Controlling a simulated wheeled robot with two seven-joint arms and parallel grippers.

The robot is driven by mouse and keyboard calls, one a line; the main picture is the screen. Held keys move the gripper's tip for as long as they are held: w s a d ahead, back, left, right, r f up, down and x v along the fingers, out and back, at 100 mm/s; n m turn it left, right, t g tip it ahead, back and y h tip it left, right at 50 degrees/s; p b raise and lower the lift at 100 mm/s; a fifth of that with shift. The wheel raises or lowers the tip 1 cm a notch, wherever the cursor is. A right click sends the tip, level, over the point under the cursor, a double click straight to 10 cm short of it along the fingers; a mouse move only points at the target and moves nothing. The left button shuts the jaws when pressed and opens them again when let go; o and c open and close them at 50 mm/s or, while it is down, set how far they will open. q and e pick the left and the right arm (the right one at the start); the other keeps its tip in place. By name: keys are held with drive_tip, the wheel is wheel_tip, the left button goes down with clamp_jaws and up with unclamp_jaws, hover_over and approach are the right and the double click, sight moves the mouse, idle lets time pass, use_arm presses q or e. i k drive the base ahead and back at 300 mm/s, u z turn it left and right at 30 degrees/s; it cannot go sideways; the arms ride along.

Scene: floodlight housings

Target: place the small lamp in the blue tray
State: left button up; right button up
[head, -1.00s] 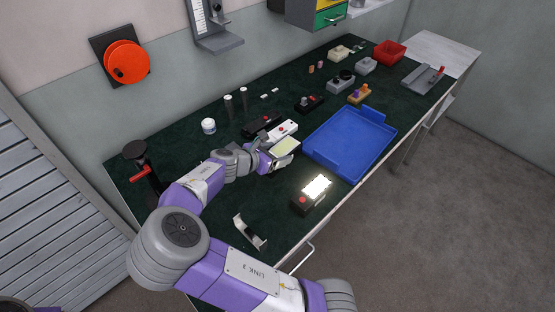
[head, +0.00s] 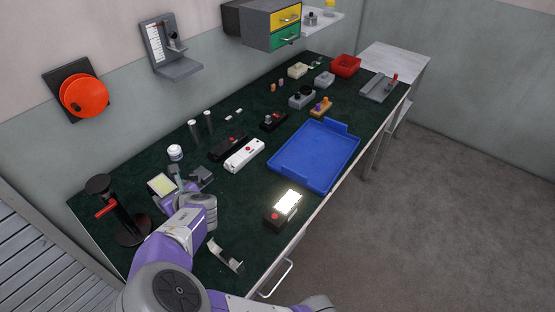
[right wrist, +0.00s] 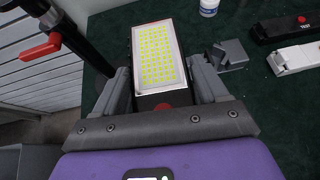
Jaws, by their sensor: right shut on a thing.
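My right gripper (head: 168,187) is shut on a small lamp (head: 161,185) with a pale yellow LED panel that is not glowing. In the right wrist view the lamp (right wrist: 158,58) sits between the two fingers, panel facing the camera, with a dark body and a red spot near the palm. The blue tray (head: 315,155) lies empty at the bench's front edge, well to the right of the gripper. A second lamp (head: 283,209), lit and with a red button, lies on the bench in front of the tray. My left gripper is out of view.
A black stand with a red lever (head: 115,210) is close left of the gripper. A grey block (head: 201,177) is just right of it; a white jar (head: 175,152) is behind. Black and white bars (head: 244,155) lie toward the tray. A bent metal bracket (head: 226,255) lies in front.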

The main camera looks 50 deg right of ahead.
sight(310, 151)
drive_tip(key=k, duration=0.45)
drive_tip(key=u, duration=3.15)
drive_tip(key=k, duration=1.95)
drive_tip(key=z, duration=2.55)
